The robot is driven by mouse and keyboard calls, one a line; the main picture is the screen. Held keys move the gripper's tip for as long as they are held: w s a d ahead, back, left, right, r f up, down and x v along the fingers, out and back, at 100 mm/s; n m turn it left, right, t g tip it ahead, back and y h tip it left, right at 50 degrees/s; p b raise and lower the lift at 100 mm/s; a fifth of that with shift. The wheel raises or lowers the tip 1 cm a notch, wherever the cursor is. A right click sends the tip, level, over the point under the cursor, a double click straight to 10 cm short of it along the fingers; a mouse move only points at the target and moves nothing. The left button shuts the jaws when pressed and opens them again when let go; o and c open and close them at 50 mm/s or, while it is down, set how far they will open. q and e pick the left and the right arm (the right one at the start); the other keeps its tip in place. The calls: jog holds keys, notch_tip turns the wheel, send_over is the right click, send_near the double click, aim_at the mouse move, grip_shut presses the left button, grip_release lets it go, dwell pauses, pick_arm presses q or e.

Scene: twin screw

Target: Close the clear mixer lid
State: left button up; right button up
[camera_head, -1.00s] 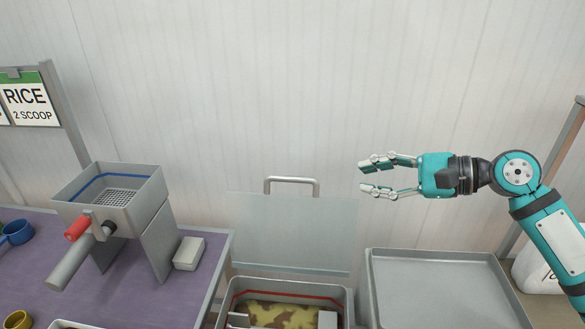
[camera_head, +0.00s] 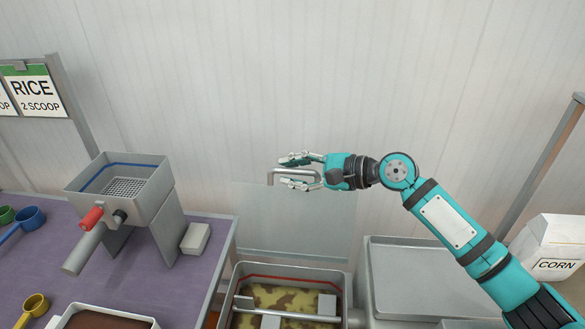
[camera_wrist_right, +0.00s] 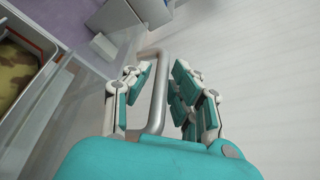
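The clear lid (camera_head: 290,222) stands raised, nearly upright, at the back of the mixer box (camera_head: 345,280). Its metal bar handle (camera_head: 270,178) is at the lid's top edge. My right gripper (camera_head: 286,170) is at the handle, coming from the right. In the right wrist view the handle (camera_wrist_right: 159,85) runs between the fingers of the right gripper (camera_wrist_right: 160,82), with gaps visible on both sides, so the fingers look open around it. Camouflage-like yellow and brown contents (camera_head: 270,297) and grey bars lie in the box. My left gripper is not in view.
A grey tray (camera_head: 420,270) is right of the mixer, with a CORN bag (camera_head: 555,250) farther right. A hopper machine (camera_head: 125,195), a small white block (camera_head: 195,239) and coloured scoops (camera_head: 30,215) stand on the purple table (camera_head: 200,275) at left. A pale wall rises behind.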

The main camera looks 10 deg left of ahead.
grip_shut()
dwell(0.3)
jog(key=shift+s+a+r+p, duration=0.1)
jog(key=shift+s+p, duration=0.4)
jog(key=s+f+n+t+y+p, duration=0.1)
jog(key=s+n, duration=0.4)
jog(key=s, duration=0.8)
jog(key=shift+s+f+n+t+y+p, duration=0.3)
jog(key=shift+t+p, duration=0.4)
jog(key=shift+p, duration=0.15)
